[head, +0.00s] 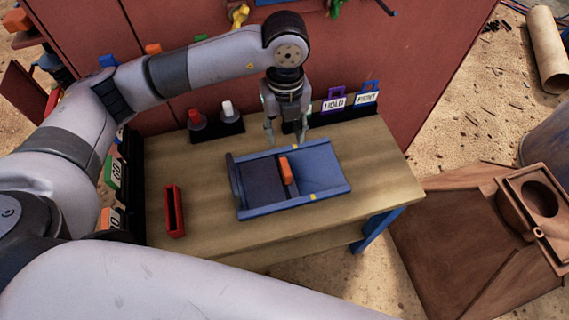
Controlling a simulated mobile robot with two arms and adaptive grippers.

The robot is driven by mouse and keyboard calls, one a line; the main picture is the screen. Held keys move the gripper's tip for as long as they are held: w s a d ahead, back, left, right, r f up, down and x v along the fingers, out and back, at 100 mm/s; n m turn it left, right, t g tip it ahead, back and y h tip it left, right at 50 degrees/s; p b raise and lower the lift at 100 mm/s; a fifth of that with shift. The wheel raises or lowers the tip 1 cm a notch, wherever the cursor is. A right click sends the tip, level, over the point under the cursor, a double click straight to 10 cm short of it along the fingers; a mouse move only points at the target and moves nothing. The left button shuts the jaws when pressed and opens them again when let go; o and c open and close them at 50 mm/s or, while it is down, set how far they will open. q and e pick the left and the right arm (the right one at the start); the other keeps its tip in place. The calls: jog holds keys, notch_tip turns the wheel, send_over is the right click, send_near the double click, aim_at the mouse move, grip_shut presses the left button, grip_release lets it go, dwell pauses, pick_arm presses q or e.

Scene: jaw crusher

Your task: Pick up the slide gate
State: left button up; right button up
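A blue frame (331,191) lies on the wooden table. A dark blue plate (262,187) sits in its left half, with an upright orange handle (285,171) at the plate's right edge; this looks like the slide gate. My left gripper (286,141) points down just behind the frame's far edge, above the back of the table. Its two fingers are spread, with nothing between them. It is apart from the orange handle, which is nearer the camera. My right gripper is not in view.
The table (375,180) has a red open holder (174,210) at left. Red (195,117) and white (227,109) knobs stand at the back, beside purple HOLD (334,103) and blue (367,95) tags. A red wall (400,50) rises behind. Bare tabletop lies around the frame.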

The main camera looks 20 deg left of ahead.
pick_arm(q)
send_over(285, 167)
jog(key=f, duration=0.7)
jog(key=shift+s+f, duration=0.1)
jog(key=shift+s, duration=0.3)
jog(key=f, duration=0.4)
jog(key=shift+w+f+p, duration=0.2)
jog(key=shift+f+p, duration=0.05)
jog(key=shift+p, duration=0.15)
jog(key=f, duration=0.3)
jog(key=shift+w+f, duration=0.25)
jog(key=shift+f, duration=0.55)
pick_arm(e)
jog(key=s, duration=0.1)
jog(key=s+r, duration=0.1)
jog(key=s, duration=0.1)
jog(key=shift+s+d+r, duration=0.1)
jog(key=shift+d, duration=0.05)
pick_arm(q)
jog(key=shift+c, duration=0.6)
grip_shut()
